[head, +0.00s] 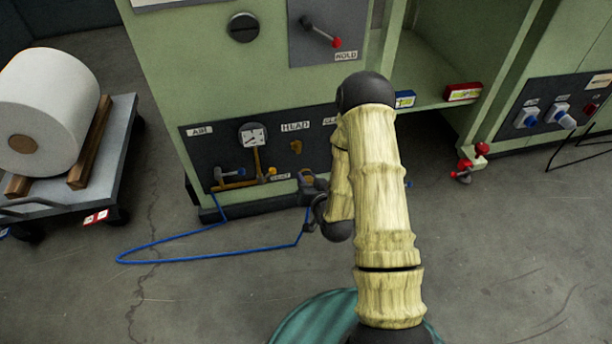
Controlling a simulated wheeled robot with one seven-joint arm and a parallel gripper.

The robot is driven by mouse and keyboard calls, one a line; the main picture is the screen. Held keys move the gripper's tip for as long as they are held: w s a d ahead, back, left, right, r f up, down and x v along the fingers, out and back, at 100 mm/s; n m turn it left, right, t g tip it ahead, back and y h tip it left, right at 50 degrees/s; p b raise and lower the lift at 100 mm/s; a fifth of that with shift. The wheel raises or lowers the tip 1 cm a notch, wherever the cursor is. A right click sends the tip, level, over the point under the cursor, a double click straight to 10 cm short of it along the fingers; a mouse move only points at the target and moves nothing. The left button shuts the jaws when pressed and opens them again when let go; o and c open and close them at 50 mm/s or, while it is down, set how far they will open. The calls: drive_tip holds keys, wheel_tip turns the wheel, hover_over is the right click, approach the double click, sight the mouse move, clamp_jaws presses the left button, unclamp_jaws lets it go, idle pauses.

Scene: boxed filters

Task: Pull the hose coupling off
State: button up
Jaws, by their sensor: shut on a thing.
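My gripper (312,187) is in front of the lower part of the dark panel (225,150) on the green machine, just left of my arm. It is shut, and the end of the blue hose (190,235) runs up to it. The hose coupling appears to be between the fingers, but it is small and mostly hidden. I cannot tell whether it still touches a fitting. The hose leaves the panel's lower left, loops over the floor and rises to my gripper. A brass fitting (296,146) shows bare under the label "HEAD".
A cart (118,140) with a white roll stands at left. Small boxes (462,92) lie on a shelf at right.

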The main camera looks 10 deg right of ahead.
drive_tip(key=s, duration=0.3)
drive_tip(key=shift+s+b, duration=0.35)
idle(0.4)
